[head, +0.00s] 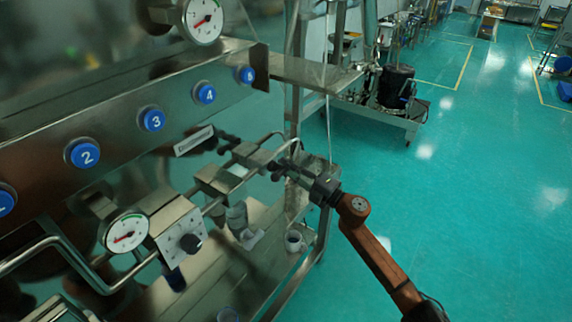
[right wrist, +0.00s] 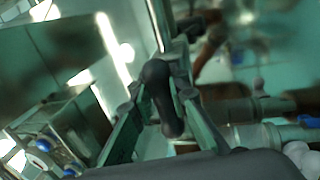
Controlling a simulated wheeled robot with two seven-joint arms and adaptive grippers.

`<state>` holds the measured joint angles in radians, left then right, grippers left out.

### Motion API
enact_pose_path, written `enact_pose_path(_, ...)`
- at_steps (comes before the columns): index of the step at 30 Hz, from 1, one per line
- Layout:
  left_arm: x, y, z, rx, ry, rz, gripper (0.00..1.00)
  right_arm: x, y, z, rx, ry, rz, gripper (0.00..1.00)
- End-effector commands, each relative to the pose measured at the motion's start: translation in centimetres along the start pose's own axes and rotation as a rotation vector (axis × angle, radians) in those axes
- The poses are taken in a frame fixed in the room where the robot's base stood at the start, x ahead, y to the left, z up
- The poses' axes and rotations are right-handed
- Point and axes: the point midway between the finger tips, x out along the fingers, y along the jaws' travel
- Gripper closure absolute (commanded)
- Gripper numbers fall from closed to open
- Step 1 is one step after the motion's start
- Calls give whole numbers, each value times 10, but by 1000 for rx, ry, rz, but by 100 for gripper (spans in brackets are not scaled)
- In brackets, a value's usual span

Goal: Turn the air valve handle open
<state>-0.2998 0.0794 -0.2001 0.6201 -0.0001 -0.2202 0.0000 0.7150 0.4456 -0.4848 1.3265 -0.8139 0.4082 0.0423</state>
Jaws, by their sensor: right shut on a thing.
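The air valve handle is a dark, rounded lever. In the right wrist view the handle (right wrist: 162,97) stands between the two fingers of my right gripper (right wrist: 165,105), which is shut on it. In the head view my right gripper (head: 282,167) reaches in from the right to the valve at the right end of the metal pipe. The handle is mostly hidden there behind the fingers. My left gripper is not in view.
A steel panel with numbered blue buttons (head: 152,119) is on the left. A pressure gauge (head: 126,233) and a knob box (head: 181,243) sit along the pipe below. A metal shelf (head: 215,282) lies underneath. The green floor (head: 470,200) at the right is open.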

Motion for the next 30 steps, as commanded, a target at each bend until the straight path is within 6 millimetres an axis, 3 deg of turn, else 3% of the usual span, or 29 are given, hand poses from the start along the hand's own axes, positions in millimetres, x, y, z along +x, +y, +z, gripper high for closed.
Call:
enact_pose_path(14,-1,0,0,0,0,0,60,0,-2,0,16,-4,-2,100)
enact_pose_path(15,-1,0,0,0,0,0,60,-1,-3,0,16,-4,-2,83)
enact_pose_path(21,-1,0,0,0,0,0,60,0,-2,0,14,-3,-1,70)
enact_pose_path(30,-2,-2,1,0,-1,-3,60,0,-1,0,13,-3,0,66)
